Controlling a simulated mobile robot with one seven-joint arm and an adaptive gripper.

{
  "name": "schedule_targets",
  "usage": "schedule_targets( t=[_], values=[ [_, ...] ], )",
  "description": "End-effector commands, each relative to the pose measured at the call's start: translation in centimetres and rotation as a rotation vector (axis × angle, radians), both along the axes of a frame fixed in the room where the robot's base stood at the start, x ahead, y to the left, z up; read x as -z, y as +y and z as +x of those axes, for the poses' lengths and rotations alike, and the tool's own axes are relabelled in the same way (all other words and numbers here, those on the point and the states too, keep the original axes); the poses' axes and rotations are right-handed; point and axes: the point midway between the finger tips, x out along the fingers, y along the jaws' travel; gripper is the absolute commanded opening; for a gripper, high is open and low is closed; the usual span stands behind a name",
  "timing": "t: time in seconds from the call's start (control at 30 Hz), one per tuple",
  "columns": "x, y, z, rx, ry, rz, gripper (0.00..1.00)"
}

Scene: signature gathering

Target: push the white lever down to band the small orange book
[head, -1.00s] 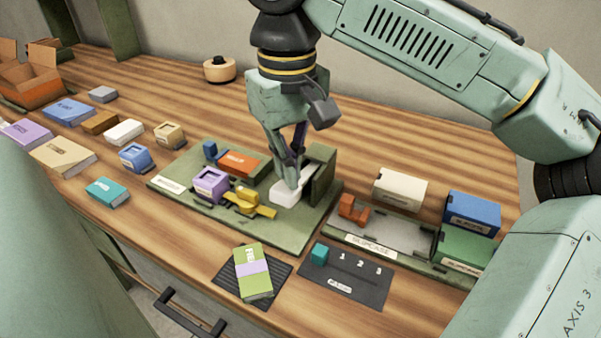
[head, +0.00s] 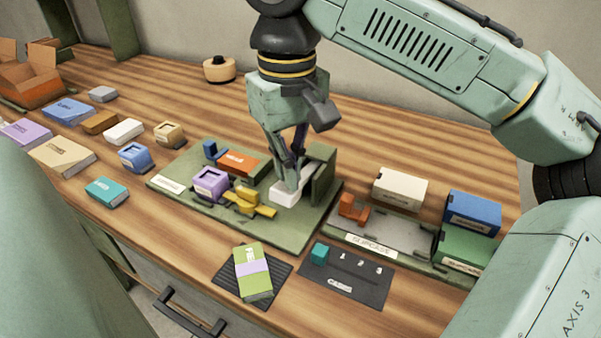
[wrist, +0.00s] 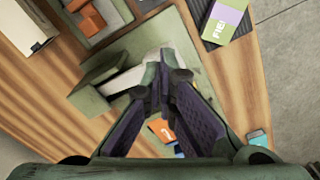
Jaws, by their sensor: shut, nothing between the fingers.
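The white lever (head: 283,195) lies low at the right part of the green banding station (head: 300,236), beside an upright green block. My gripper (head: 291,188) is shut and points down onto the lever, its tips at or on the lever's top. In the wrist view the closed fingertips (wrist: 163,75) overlap the white lever (wrist: 132,80), so exact contact is hard to tell. The small orange book (head: 239,163) lies on the station, left of the lever. The wrist view shows only part of it (wrist: 162,130) behind the fingers.
A purple piece (head: 210,183) and a yellow piece (head: 247,201) stand on the station. A green book with a lilac band (head: 254,270) lies on a dark mat in front. The slipcase tray (head: 390,234) is at right. Several books lie at left.

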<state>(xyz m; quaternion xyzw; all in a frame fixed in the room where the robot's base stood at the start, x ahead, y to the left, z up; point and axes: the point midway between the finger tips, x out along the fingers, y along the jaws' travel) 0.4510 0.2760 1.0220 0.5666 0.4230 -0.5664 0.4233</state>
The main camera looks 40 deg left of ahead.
Motion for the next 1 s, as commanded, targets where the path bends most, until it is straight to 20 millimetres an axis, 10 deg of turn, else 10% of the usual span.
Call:
schedule_targets(
  t=[1.0],
  values=[
    [2.1, 0.0, 0.0, 0.000, 0.001, 0.000, 0.00]
  ],
)
